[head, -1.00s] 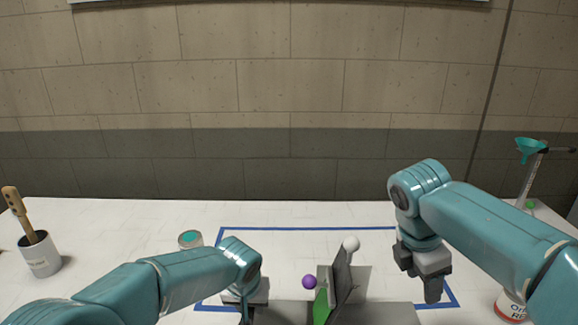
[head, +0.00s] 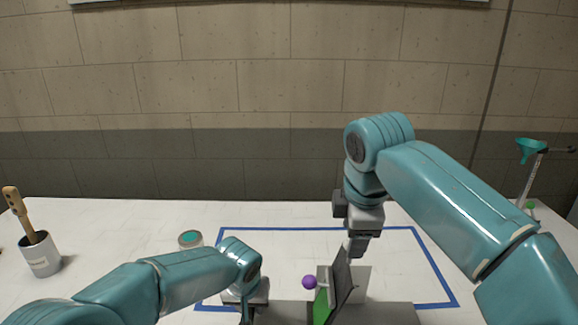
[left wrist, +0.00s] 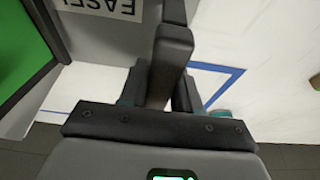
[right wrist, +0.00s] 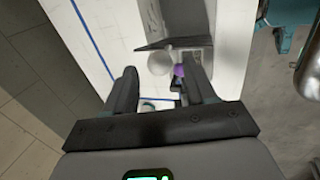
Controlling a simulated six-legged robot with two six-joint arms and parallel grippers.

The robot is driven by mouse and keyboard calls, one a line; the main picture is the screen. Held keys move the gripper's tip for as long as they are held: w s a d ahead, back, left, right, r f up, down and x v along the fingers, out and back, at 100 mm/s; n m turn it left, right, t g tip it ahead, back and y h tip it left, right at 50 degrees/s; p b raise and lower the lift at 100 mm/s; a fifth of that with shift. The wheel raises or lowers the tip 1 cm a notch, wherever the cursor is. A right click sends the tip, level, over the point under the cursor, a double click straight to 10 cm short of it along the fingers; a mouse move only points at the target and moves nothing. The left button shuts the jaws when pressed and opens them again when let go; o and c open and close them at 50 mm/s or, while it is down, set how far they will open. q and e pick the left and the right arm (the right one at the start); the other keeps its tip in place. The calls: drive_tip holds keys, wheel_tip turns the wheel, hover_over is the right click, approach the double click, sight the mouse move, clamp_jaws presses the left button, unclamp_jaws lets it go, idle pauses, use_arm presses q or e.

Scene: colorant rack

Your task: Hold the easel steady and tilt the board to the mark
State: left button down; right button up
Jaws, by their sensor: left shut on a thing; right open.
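The easel (head: 385,314) is a grey stand at the bottom centre of the head view. Its tilted board (head: 341,278) has a dark back and a green face turned left. A purple ball (head: 309,282) shows left of the board. My left gripper (head: 247,311) is shut on the easel's left side; the exact grip is partly hidden. The easel's label shows in the left wrist view. My right gripper (head: 357,249) is open above the board's top edge. In the right wrist view the white knob (right wrist: 160,62) lies beyond and between the open fingers, apparently unheld.
A blue outline (head: 300,229) surrounds the easel area on the white table. A teal-topped can (head: 190,239) stands behind my left arm. A grey pot (head: 40,254) with a brush is far left. A teal funnel (head: 529,147) on a stand is at the right.

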drive_tip(key=shift+x, duration=2.15)
clamp_jaws()
drive_tip(key=shift+s+d+f, duration=0.1)
drive_tip(key=shift+d+f, duration=0.1)
drive_tip(key=shift+d, duration=0.95)
drive_tip(key=shift+d+f, duration=0.15)
drive_tip(key=shift+d, duration=0.3)
drive_tip(key=shift+d+f, duration=0.2)
drive_tip(key=shift+d, duration=0.25)
